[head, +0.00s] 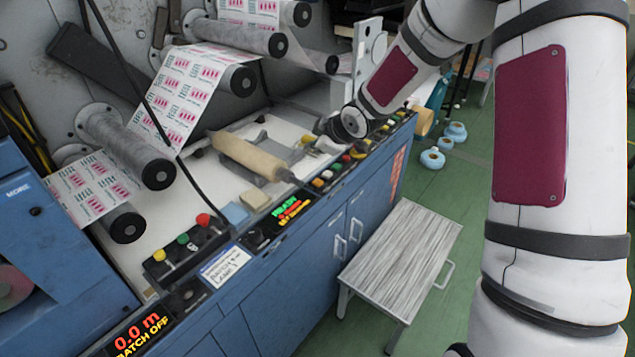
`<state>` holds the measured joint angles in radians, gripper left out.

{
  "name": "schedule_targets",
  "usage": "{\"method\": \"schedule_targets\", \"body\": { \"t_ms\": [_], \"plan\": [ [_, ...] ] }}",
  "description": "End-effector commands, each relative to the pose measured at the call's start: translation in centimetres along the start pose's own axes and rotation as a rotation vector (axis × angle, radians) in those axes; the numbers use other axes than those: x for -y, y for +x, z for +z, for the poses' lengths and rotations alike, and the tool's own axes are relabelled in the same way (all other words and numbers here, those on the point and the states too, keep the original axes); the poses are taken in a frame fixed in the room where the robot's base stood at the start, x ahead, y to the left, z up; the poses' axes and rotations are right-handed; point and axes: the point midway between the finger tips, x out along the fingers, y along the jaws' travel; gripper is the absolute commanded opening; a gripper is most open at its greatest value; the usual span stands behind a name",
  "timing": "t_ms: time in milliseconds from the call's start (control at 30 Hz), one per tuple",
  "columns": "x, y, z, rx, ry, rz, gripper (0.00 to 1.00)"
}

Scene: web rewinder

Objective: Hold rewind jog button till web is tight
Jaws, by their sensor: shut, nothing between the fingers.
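The web (183,98) is a white strip printed with pink and green labels. It runs over several dark grey rollers at the upper left and looks mostly flat; I cannot tell how tight it is. One button box (185,250) at the front left carries yellow, green and red buttons. A row of coloured buttons (328,178) lies along the console edge further right. I cannot read which one is the rewind jog button. My gripper (320,127) is at the far end of the console, above and behind that button row, shut and partly hidden by my wrist.
A wooden-coloured roller (247,156) lies on the white deck. One display (145,334) reads 0.0 m, BATCH OFF; another display (288,209) shows READY. A grey step stool (405,250) stands before the blue cabinet (300,262). Blue rolls (433,158) lie on the green floor.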

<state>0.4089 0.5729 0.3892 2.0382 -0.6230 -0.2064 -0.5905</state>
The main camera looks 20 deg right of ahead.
Motion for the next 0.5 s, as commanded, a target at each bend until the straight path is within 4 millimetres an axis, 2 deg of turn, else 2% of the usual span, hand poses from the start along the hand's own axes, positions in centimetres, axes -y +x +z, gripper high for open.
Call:
{"method": "schedule_targets", "body": {
  "t_ms": [100,500],
  "plan": [
    [0.7,1.4,0.8,0.0,0.0,-0.001,0.0],
    [3.2,4.7,3.2,0.0,-0.001,-0.001,0.0]
  ]
}}
